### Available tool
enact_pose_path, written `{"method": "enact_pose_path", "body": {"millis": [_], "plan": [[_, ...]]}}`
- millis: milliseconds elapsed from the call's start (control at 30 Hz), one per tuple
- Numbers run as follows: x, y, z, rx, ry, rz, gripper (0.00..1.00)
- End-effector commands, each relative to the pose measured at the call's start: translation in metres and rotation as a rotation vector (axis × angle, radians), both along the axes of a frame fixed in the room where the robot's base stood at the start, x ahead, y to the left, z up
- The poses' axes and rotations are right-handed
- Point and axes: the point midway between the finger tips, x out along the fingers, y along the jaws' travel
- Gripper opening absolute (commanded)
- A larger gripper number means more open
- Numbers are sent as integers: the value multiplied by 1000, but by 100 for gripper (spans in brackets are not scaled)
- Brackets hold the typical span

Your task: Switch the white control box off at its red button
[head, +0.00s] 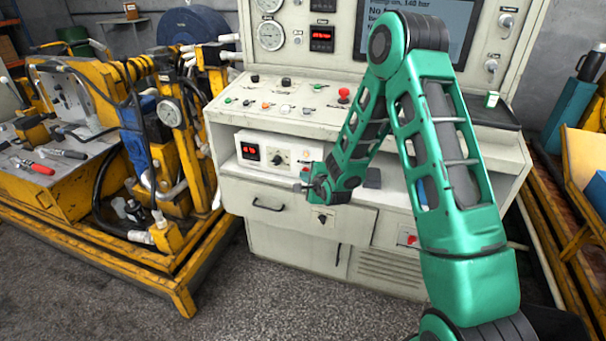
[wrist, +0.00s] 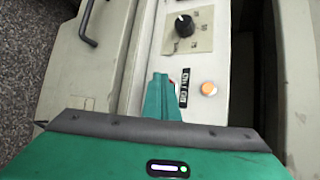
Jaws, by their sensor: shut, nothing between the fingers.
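The white control box (head: 262,142) sits on the console's ledge in the head view, with a red digital display and a black knob. Its face (wrist: 207,62) also fills the middle of the wrist view, with the knob (wrist: 184,25), an ON/OFF label (wrist: 184,80) and an orange lit lamp (wrist: 208,88). A sliver of the red button (wrist: 172,82) shows beside my fingertips; the rest is hidden behind them. My gripper (wrist: 160,82) is shut and empty, its tips at the button. I cannot tell whether they touch it. It also shows in the head view (head: 302,186), by the box's lower right.
The console's sloped panel (head: 285,97) above the box carries several knobs and a red mushroom button (head: 344,95). A drawer handle (head: 268,207) juts out below the box. A yellow test rig (head: 185,160) stands at left. Grey floor in front is clear.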

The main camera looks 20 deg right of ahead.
Motion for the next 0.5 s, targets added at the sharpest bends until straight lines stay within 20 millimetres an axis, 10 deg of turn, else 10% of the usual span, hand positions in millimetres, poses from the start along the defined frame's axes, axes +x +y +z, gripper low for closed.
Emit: {"method": "enact_pose_path", "body": {"millis": [500], "plan": [[5, -6, 1, -1, -1, -2, 0]]}}
